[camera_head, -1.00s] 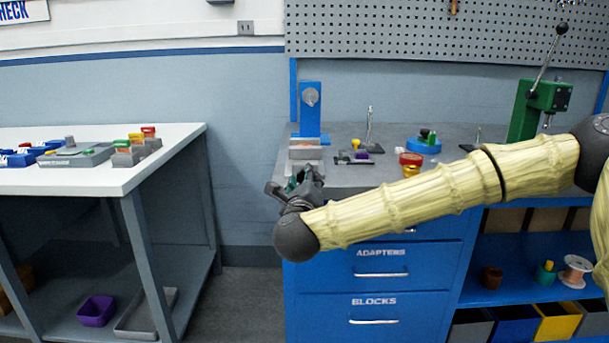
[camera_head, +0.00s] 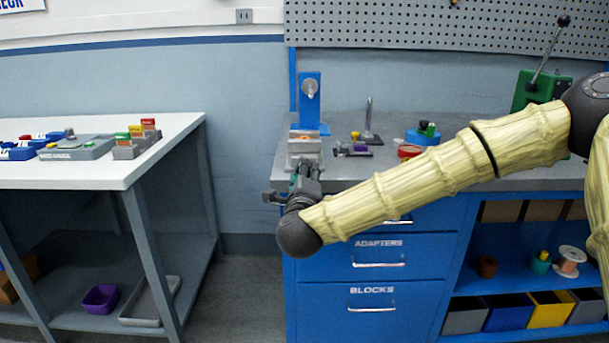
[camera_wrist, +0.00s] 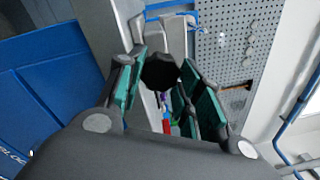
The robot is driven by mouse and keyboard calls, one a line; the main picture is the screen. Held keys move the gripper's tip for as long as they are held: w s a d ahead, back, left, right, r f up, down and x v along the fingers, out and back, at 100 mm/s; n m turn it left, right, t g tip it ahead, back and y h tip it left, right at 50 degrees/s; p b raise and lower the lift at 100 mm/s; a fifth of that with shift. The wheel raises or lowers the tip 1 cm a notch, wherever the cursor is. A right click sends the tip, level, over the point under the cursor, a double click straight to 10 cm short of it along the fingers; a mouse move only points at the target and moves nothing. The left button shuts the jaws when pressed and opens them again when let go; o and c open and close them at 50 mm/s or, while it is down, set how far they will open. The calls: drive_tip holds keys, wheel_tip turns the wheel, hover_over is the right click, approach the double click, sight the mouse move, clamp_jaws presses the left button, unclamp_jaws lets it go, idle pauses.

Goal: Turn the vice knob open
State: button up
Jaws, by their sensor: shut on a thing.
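The vice (camera_head: 304,146), a small grey block-like body, sits at the front left of the blue workbench, before a blue upright stand. My gripper (camera_head: 305,172) reaches it from the front, close to its near side. In the wrist view, the vice knob (camera_wrist: 160,69) is black and faceted, and it lies between the green-padded fingers of my gripper (camera_wrist: 166,76). The fingers are shut on the knob. In the head view the knob is hidden by my gripper.
The blue stand (camera_head: 310,100) rises behind the vice. A small grey fixture with a metal post (camera_head: 368,130) and a blue round part (camera_head: 422,136) stand to the right. A white table (camera_head: 80,170) with several parts stands left, across a gap.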

drive_tip(key=o, duration=1)
drive_tip(key=shift+o, duration=0.2)
drive_tip(key=shift+s, duration=0.1)
drive_tip(key=s, duration=1.2)
drive_tip(key=shift+a+f, duration=0.25)
drive_tip(key=shift+f, duration=0.15)
